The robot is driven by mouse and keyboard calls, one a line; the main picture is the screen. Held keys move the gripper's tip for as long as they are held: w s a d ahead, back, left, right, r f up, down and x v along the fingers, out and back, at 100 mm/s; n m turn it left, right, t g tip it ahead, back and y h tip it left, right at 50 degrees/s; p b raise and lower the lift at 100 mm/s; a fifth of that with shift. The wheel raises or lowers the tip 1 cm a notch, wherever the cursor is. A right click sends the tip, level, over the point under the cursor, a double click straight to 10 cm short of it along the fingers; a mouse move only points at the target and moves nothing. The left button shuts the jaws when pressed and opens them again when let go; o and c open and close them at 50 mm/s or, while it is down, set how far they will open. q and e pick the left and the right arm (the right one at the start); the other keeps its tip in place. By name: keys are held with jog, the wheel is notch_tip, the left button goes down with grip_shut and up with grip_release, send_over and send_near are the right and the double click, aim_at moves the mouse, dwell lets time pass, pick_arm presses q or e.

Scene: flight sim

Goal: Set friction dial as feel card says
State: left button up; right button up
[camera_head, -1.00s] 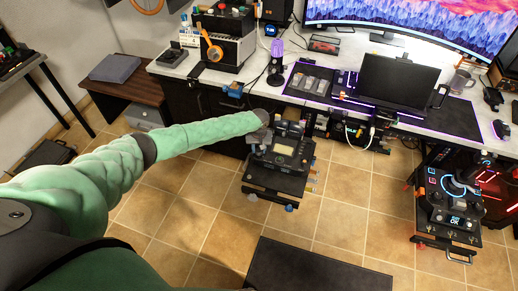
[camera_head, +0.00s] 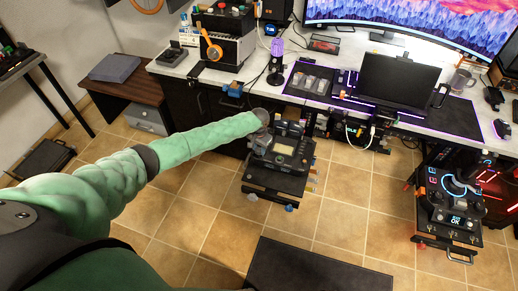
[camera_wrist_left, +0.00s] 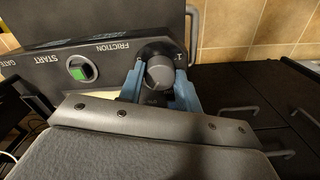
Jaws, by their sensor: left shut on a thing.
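The friction dial (camera_wrist_left: 160,72) is a grey round knob at the right end of a dark panel (camera_wrist_left: 112,60) marked "GATE", "START" and "FRICTION" in the left wrist view. My left gripper (camera_wrist_left: 158,80) is shut on the dial, with a blue finger on either side of it. In the head view my left gripper (camera_head: 262,138) is at the left side of a dark control unit (camera_head: 285,150) on a low stand. The dial itself is hidden there. I cannot make out a feel card. My right gripper is not in view.
A green button (camera_wrist_left: 79,72) sits on the same panel, left of the dial. A desk (camera_head: 225,75) with monitors stands behind. A second control stand (camera_head: 447,205) is at the right. The tiled floor between the stands is mostly clear, with a dark mat (camera_head: 315,268) in front.

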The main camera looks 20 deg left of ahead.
pick_arm(q)
jog(key=m, duration=0.2)
jog(key=shift+m, duration=1.2)
jog(key=shift+m+b, duration=0.3)
jog(key=shift+m, duration=0.1)
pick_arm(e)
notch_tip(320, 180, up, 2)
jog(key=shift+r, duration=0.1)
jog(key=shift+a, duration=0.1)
pick_arm(q)
jog(key=o, duration=0.8)
jog(key=shift+c, duration=0.2)
jog(key=shift+o, duration=1)
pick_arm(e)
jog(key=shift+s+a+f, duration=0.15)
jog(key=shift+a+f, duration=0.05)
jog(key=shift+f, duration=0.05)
